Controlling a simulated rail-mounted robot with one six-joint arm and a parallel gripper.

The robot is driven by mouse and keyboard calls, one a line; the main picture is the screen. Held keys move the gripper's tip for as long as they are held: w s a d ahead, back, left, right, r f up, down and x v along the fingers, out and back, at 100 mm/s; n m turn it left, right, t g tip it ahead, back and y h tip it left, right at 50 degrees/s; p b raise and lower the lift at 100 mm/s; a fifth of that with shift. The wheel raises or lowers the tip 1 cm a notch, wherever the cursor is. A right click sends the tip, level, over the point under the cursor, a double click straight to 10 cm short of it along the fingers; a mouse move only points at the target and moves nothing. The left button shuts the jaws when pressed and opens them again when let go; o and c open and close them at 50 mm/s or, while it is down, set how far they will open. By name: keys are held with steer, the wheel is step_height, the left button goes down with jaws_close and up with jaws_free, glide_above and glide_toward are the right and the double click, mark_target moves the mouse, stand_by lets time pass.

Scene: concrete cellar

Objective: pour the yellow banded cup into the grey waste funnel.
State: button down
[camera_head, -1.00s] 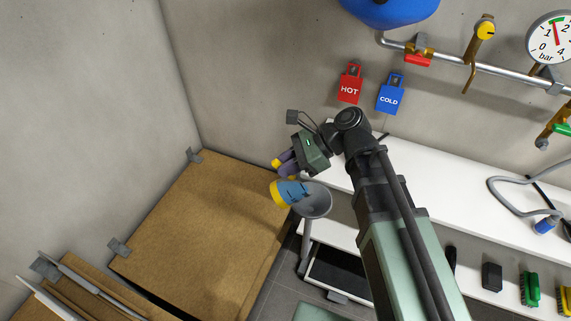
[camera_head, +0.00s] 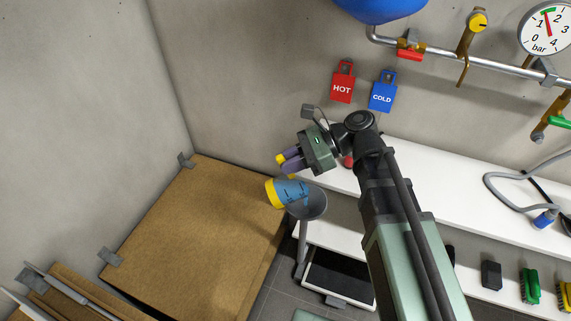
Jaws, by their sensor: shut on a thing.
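The cup (camera_head: 292,191) is blue with a yellow band (camera_head: 272,193) at its left end. It lies tilted on its side, close to the grey funnel (camera_head: 316,205), and overlaps the funnel's left rim in the picture. My gripper (camera_head: 286,168) is shut on the cup, with purple and yellow fingers just above it. The funnel stands on a grey stem beside the white bench. I cannot see inside the cup, and no stream of liquid shows.
A brown board surface (camera_head: 190,240) lies left of the funnel. A white bench (camera_head: 450,200) runs along the wall, with a red HOT tag (camera_head: 343,83) and blue COLD tag (camera_head: 382,92) above it. A green brush (camera_head: 530,287) and a black block (camera_head: 491,275) sit lower right.

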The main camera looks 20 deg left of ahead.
steer(key=shift+w+d+r, duration=0.1)
steer(key=shift+w+d, duration=0.05)
steer(key=shift+d, duration=0.1)
stand_by(0.3)
steer(key=shift+w+d+g+y+b, duration=0.35)
steer(key=shift+d+g+y+b, duration=0.2)
steer(key=shift+b, duration=0.3)
steer(key=shift+d+r, duration=0.1)
steer(key=shift+r, duration=0.1)
